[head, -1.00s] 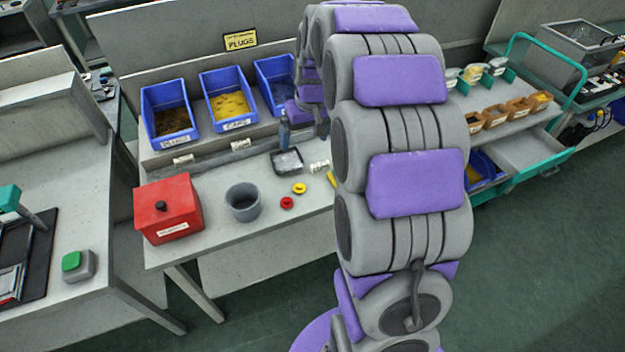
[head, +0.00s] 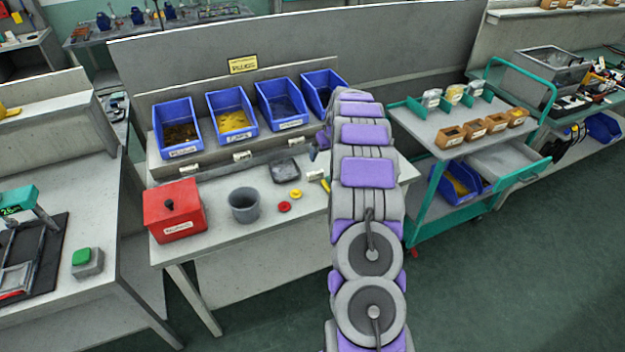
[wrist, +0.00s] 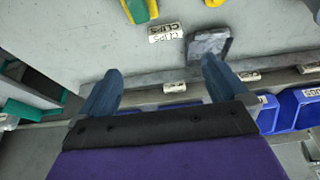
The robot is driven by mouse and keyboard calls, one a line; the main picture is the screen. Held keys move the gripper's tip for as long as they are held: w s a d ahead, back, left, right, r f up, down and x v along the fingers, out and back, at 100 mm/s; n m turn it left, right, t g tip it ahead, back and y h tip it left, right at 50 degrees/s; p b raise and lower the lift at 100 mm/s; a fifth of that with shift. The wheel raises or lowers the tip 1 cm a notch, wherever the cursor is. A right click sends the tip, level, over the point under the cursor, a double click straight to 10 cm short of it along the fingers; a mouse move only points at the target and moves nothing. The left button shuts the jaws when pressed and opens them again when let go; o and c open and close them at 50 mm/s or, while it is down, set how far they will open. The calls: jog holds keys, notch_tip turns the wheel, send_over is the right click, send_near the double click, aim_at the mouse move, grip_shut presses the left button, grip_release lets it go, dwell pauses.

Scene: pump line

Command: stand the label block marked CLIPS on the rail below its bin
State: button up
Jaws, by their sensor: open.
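The label block marked CLIPS (wrist: 165,32) is small and white and lies on the bench top in the wrist view. In the head view it is the pale block (head: 315,175) beside the arm. My gripper (wrist: 158,84) is open and empty, its two blue-grey fingers apart, with the block beyond the tips. The rail (wrist: 140,97) crosses the wrist view between the fingers, with several white labels, one of them (wrist: 174,87) between the fingers. In the head view the rail (head: 215,165) runs below a row of blue bins (head: 283,110). Most bin labels are too small to read.
A dark grey dish (wrist: 207,43) lies close to the CLIPS block. A grey cup (head: 244,205), a red box (head: 174,212), and red (head: 284,207) and yellow (head: 295,194) rings stand on the bench. A green-framed cart (head: 465,130) stands at the right.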

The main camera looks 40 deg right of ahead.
jog(key=b, duration=0.3)
send_over(316, 174)
jog(key=s, duration=0.2)
notch_tip(316, 174, down, 11)
jog(key=shift+s+d+r, duration=0.1)
jog(key=shift+s, duration=0.05)
jog(key=shift+a+b+x, duration=0.2)
jog(key=shift+b+x, duration=0.75)
jog(key=shift+x, duration=1.7)
jog(key=shift+a+r, duration=0.1)
jog(key=shift+a, duration=0.05)
jog(key=c, duration=1.1)
